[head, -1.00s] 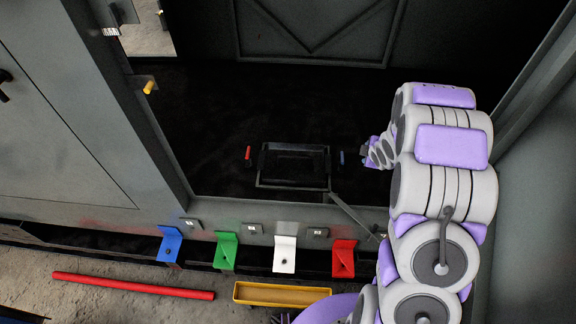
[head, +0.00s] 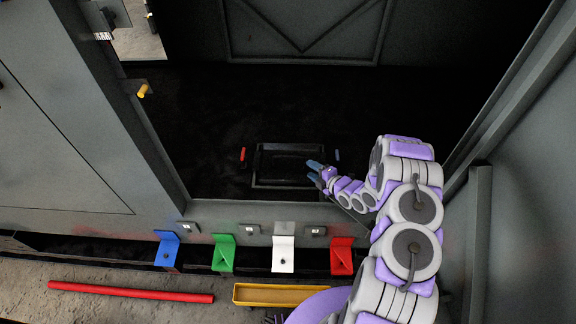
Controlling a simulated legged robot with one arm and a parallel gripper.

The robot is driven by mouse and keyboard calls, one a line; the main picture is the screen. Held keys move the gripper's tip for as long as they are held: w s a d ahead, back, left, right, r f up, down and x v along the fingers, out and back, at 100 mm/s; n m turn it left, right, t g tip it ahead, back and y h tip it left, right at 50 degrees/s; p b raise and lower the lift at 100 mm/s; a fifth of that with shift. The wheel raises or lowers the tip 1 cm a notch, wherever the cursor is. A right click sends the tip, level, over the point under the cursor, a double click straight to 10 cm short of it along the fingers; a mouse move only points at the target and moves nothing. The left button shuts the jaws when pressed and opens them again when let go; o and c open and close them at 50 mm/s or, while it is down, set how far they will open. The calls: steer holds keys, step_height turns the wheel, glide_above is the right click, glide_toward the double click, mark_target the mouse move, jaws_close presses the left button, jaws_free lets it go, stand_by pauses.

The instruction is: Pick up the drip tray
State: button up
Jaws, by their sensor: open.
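A black rectangular tray (head: 288,185), which looks like the drip tray, lies on the dark floor of the enclosure. A small red piece (head: 243,155) stands at its left end and a small blue piece (head: 337,155) at its right end. My gripper (head: 312,172) is open, its fingers pointing left at the tray's right edge. In the picture the fingertips overlap that edge. I cannot tell whether they touch it or are above it. No object shows between the fingers. The tray's right side is partly hidden by the gripper.
The enclosure's front sill carries blue (head: 167,250), green (head: 223,253), white (head: 283,255) and red (head: 342,257) brackets. A red rod (head: 130,292) and a yellow trough (head: 283,305) lie in front. A yellow-tipped peg (head: 143,90) projects at the left post. The enclosure floor behind the tray is clear.

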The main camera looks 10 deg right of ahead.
steer(key=b+x, duration=0.2)
steer(key=x, duration=0.9)
steer(key=shift+a+f, duration=0.1)
steer(key=b, duration=0.2)
glide_above(288, 164)
steer(key=shift+a+f, duration=0.1)
steer(key=shift+f, duration=0.6)
steer(key=shift+c, duration=0.5)
jaws_close()
steer(key=shift+f, duration=0.1)
